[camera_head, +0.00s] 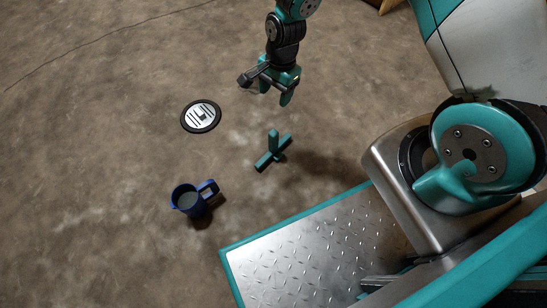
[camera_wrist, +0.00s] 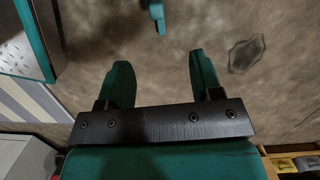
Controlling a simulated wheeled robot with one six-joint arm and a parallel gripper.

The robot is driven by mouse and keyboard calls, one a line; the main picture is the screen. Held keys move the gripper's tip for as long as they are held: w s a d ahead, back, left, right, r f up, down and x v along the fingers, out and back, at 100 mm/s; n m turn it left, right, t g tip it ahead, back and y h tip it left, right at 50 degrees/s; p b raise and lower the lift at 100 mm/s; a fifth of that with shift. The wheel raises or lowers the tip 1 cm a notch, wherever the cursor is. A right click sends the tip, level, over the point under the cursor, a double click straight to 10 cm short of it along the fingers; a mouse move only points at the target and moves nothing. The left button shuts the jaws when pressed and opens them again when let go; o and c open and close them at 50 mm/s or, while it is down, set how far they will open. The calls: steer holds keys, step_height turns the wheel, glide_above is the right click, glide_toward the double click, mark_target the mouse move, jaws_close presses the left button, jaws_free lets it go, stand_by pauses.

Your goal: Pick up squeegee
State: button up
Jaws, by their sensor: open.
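The squeegee (camera_head: 274,145) is a small teal T-shaped tool on the brown floor, near the middle of the head view. A teal piece that looks like part of it (camera_wrist: 157,14) shows at the top edge of the wrist view, cut off by the frame. My gripper (camera_head: 275,91) has teal fingers and hangs above the floor, above the squeegee in the head picture and apart from it. In the wrist view the two fingers (camera_wrist: 160,66) are spread wide with nothing between them.
A dark blue mug-like vessel with a handle (camera_head: 185,203) stands to the lower left of the squeegee. A round black-and-white disc (camera_head: 201,117) lies to its upper left. A wooden edge (camera_head: 384,5) shows at the top. Bare floor surrounds the squeegee; my base is close on its lower right.

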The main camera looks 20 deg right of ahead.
mark_target(274, 132)
steer(key=shift+m, duration=0.3)
steer(key=f+b, duration=0.2)
steer(key=f, duration=0.3)
steer(key=a+f+b, duration=0.1)
steer(key=f+b, duration=0.2)
steer(key=f, duration=0.1)
steer(key=s+f+b, duration=0.1)
steer(key=f+b, duration=0.2)
steer(key=f, duration=0.2)
steer(key=shift+a+f, duration=0.15)
steer(key=shift+f, duration=0.2)
steer(key=f+b, duration=0.5)
steer(key=shift+s+f, duration=0.1)
steer(key=shift+s, duration=0.1)
jaws_close()
steer(key=shift+r, duration=0.2)
step_height(274, 132, up, 20)
steer(key=p, duration=1.2)
steer(key=shift+f, duration=0.1)
